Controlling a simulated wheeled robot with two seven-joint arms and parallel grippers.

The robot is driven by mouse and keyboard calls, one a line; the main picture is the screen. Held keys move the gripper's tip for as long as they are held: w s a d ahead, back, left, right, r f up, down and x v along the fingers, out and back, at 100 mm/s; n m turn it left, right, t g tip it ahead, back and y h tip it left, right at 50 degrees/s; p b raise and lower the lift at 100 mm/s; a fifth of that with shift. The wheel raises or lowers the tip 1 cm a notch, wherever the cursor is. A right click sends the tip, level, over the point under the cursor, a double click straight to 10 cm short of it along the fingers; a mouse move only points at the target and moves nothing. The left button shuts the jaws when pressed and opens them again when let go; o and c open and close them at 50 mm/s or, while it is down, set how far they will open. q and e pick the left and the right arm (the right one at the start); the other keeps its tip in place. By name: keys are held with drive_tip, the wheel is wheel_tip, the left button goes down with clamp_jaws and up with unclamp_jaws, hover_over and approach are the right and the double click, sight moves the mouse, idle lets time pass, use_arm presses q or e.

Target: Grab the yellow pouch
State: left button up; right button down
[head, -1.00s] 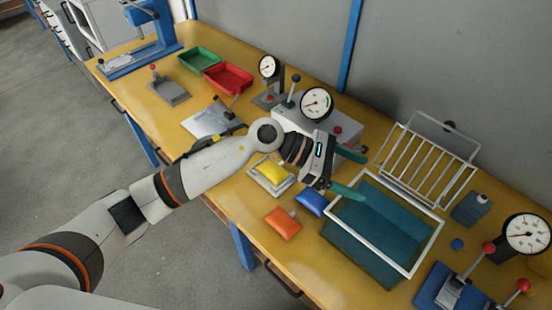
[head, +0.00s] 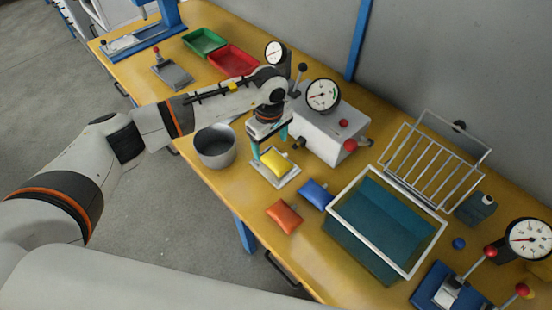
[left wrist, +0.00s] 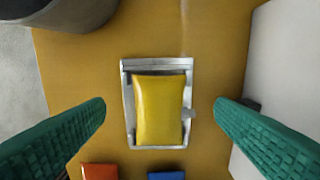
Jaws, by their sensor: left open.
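The yellow pouch (head: 275,163) lies on a small metal tray (head: 289,181) on the yellow bench. In the left wrist view the pouch (left wrist: 158,110) is near the middle, lying lengthwise in the tray (left wrist: 128,122). My left gripper (head: 270,150) is above the pouch, pointing down. Its green fingers are open, one on each side of the pouch in the left wrist view (left wrist: 160,112), and nothing is between them. My right gripper is not in view.
An orange pouch (head: 284,217) and a blue pouch (head: 315,194) lie nearby. A grey pot (head: 215,150) stands left of the tray. A grey gauge box (head: 325,135) stands right behind it. A white-rimmed teal tank (head: 385,222) is further right.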

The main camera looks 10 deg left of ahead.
sight(272, 155)
use_arm(q)
drive_tip(key=shift+s+f, duration=0.15)
drive_tip(key=shift+f, duration=0.25)
drive_tip(key=f, duration=0.1)
drive_tip(key=f+p, duration=0.2)
drive_tip(key=shift+s+d+f, duration=0.2)
drive_tip(key=shift+d+f, duration=0.1)
drive_tip(key=shift+f, duration=0.45)
drive_tip(key=shift+w, duration=0.1)
drive_tip(key=c, duration=0.9)
drive_tip(key=shift+r, duration=0.1)
